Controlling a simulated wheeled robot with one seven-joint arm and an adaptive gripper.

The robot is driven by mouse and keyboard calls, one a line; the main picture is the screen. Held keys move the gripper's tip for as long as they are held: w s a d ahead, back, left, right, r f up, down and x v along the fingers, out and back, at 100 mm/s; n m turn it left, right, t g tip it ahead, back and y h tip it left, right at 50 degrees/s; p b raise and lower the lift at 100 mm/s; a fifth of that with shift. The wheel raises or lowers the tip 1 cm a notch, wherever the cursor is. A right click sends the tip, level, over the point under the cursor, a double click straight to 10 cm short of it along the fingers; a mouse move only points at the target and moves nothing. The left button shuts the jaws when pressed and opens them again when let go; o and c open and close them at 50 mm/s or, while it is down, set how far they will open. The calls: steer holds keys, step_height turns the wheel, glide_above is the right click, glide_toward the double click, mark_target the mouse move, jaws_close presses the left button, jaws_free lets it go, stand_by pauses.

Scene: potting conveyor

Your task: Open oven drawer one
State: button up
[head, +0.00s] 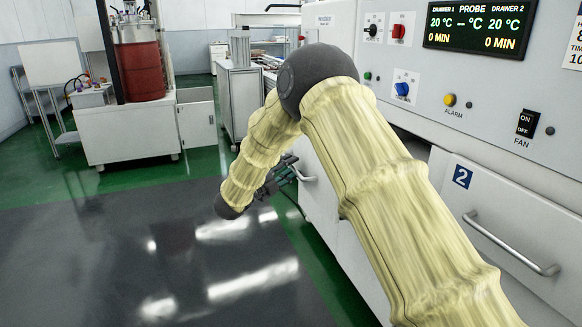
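The oven (545,95) is a large light-grey cabinet on the right. Drawer one (318,207) is its left front, mostly hidden behind my cream-sleeved arm; it appears closed. A short stretch of its metal handle (304,176) shows left of the arm. My gripper (287,170), dark with greenish fingers, is at the left end of that handle, partly covered by my forearm. I cannot tell whether it touches the handle or how its fingers stand.
Drawer two (520,225), marked with a blue 2, is closed, with a bar handle (510,246). A display (481,25) and knobs sit above. A red drum (140,70) on a white machine and a grey cabinet (240,100) stand behind. The dark floor (110,265) at left is clear.

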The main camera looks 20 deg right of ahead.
steer(key=v, duration=1.1)
